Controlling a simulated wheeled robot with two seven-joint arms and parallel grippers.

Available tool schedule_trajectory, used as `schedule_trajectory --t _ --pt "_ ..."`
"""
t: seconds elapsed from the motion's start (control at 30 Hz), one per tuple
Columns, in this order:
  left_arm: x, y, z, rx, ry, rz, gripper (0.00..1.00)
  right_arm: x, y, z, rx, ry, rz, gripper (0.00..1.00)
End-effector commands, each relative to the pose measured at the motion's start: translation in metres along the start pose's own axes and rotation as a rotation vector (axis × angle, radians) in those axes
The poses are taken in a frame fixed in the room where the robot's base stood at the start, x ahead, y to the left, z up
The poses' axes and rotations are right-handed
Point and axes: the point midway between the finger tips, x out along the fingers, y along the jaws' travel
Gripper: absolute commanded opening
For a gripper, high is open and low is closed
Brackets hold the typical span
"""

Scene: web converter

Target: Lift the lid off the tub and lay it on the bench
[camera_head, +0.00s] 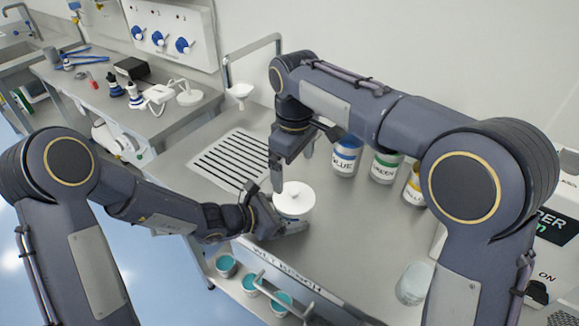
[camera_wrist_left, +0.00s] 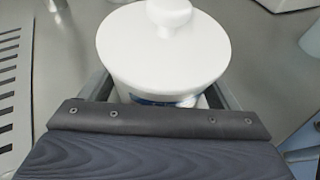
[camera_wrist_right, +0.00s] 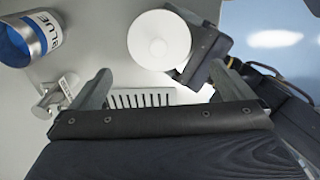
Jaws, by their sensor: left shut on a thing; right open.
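The tub (camera_wrist_left: 150,99) stands on the bench (camera_head: 345,235) with its round white knobbed lid (camera_head: 294,198) on top. The lid also shows in the left wrist view (camera_wrist_left: 165,50) and the right wrist view (camera_wrist_right: 160,40). My left gripper (camera_head: 285,228) is shut on the tub, low at its side, below the lid. My right gripper (camera_head: 292,175) is open and empty, with its fingers pointing down above and behind the lid, apart from it. Most of the tub's body is hidden under the lid and by my left gripper.
Jars labelled BLUE (camera_head: 345,157), GREEN (camera_head: 385,167) and a yellow one (camera_head: 412,190) stand behind at the right. A slotted drain (camera_head: 237,160) lies left of the tub. A clear container (camera_head: 413,284) sits front right. Bare bench lies between it and the tub.

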Motion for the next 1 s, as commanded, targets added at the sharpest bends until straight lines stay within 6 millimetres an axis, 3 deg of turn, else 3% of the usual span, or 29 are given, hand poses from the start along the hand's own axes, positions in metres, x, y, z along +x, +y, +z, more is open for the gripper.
schedule_trajectory --t 0.3,0.5,0.77,1.0 --pt "0.000 0.001 0.000 0.000 0.000 0.002 0.42 -0.023 -0.007 0.003 0.750 0.042 0.045 1.00" --pt "0.000 0.001 0.000 0.000 0.000 0.001 0.42 -0.032 -0.010 0.004 1.072 0.070 0.054 1.00" --pt "0.000 0.001 0.000 0.000 0.000 0.001 0.42 -0.029 -0.010 0.005 1.204 0.081 0.055 1.00" --pt "0.000 0.001 0.000 0.000 0.000 0.001 0.42 0.010 -0.007 0.004 1.204 0.076 0.056 1.00"
